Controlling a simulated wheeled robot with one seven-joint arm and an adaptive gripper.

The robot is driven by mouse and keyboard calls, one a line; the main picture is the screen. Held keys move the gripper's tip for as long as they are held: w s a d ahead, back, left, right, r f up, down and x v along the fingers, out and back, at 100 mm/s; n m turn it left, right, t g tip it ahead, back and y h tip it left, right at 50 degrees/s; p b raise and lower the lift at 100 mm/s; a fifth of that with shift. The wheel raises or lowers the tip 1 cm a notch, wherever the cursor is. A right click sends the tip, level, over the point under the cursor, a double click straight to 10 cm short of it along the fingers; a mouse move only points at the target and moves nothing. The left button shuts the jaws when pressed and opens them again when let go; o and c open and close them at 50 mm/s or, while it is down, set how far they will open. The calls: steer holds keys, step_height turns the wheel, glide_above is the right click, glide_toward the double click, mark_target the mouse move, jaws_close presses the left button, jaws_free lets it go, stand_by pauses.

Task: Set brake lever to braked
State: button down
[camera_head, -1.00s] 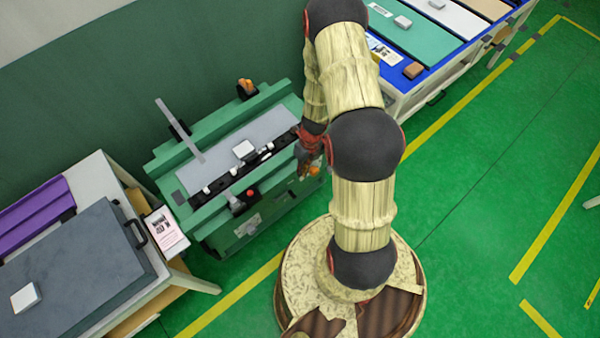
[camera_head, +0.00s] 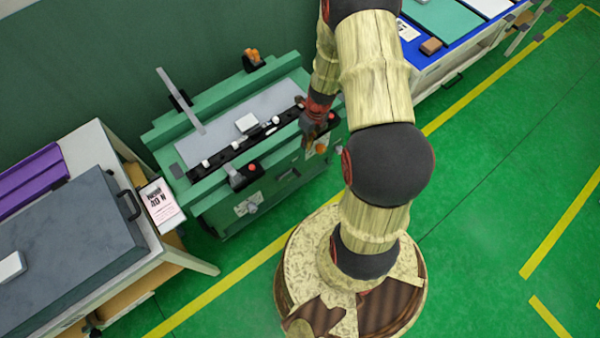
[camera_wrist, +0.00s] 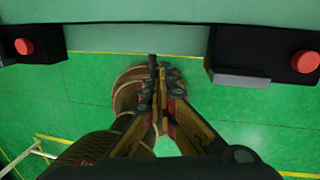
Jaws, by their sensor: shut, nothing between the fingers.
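The green machine (camera_head: 215,215) stands at the middle left. On its front edge is a black box (camera_head: 248,172) with a red button (camera_head: 251,168) and a grey tab (camera_head: 236,179). I cannot tell for sure which part is the brake lever. An orange knob (camera_head: 321,149) shows at the front right, just below my gripper (camera_head: 307,138). In the wrist view my gripper (camera_wrist: 156,65) is shut and empty, its tips below the machine's edge, between two black boxes with red buttons (camera_wrist: 304,61). The right box has a grey tab (camera_wrist: 242,79). No contact is visible.
A long grey bar (camera_head: 180,100) rises at the machine's back left. A grey-topped bench (camera_head: 70,240) stands at the left and a blue-edged table (camera_head: 440,50) at the back right. Green floor (camera_head: 490,180) is free at the right.

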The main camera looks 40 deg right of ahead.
steer(key=shift+s+a+r+m, duration=0.15)
steer(key=shift+s+a+m, duration=0.25)
steer(key=shift+s, duration=0.25)
step_height(320, 180, down, 14)
steer(key=a+b, duration=0.2)
steer(key=b, duration=0.3)
steer(key=shift+a, duration=0.35)
steer(key=shift+s+r, duration=0.1)
steer(key=shift+r, duration=0.05)
steer(key=shift+d+f+p, duration=0.2)
steer(key=shift+f+p, duration=0.1)
steer(key=shift+f, duration=0.3)
